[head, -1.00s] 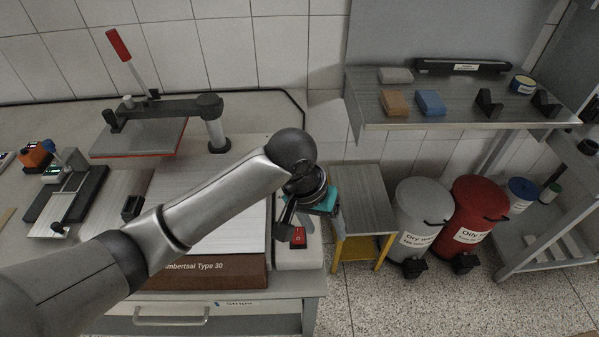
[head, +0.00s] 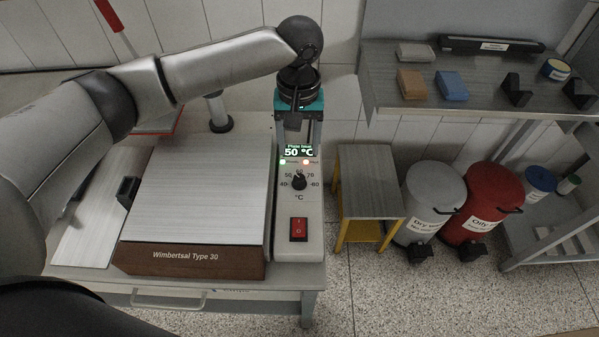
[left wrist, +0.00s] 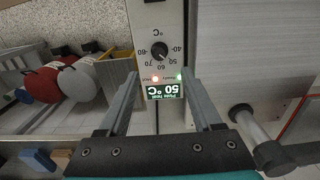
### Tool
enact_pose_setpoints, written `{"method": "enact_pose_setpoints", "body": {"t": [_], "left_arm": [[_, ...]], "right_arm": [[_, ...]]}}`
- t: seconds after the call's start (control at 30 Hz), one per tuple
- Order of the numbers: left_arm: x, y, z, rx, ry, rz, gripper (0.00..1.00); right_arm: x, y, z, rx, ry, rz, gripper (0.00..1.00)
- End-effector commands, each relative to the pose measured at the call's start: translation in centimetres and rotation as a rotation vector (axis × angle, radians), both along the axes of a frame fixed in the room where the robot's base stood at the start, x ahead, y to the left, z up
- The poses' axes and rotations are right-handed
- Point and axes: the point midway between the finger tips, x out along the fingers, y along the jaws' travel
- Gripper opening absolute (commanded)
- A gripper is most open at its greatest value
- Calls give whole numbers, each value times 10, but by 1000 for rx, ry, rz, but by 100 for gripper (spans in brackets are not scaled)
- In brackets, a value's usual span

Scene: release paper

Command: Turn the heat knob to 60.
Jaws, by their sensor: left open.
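The heat knob (head: 299,183) is a small black dial on the light control panel (head: 312,229), with marks from 40 to 80 around it. Its pointer is towards the top of the scale, near 60; the exact setting is too small to tell. The display (head: 298,152) above it reads 50 °C. The knob also shows upside down in the left wrist view (left wrist: 159,51). My left gripper (head: 300,147) is open and empty over the display end of the panel, its fingers pointing towards the knob, apart from it. My right gripper is not in view.
A red switch (head: 298,229) sits below the knob. The hot plate (head: 200,185) with its wooden front lies left of the panel. A yellow-legged stand (head: 367,185), a grey bin (head: 434,194) and a red bin (head: 482,201) are to the right.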

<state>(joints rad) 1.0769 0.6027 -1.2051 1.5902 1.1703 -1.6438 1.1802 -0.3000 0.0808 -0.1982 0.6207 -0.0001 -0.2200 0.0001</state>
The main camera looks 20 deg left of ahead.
Motion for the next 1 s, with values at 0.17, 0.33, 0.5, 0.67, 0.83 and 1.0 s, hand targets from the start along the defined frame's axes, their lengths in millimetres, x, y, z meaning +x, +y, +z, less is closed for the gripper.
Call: {"method": "enact_pose_setpoints", "body": {"t": [0.17,0.33,0.5,0.67,0.83,1.0], "left_arm": [[-1,0,-42,1,3,0,66],[-1,0,-75,2,2,-2,66],[0,0,-94,0,0,-1,66],[0,-1,-102,0,-1,-2,66],[0,-1,-102,-1,-1,-3,66],[0,-1,-102,-1,-1,-3,56]], "right_arm": [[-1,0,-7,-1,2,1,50],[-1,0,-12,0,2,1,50],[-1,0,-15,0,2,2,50],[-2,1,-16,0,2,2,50],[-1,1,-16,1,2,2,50],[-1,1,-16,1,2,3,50]]}}
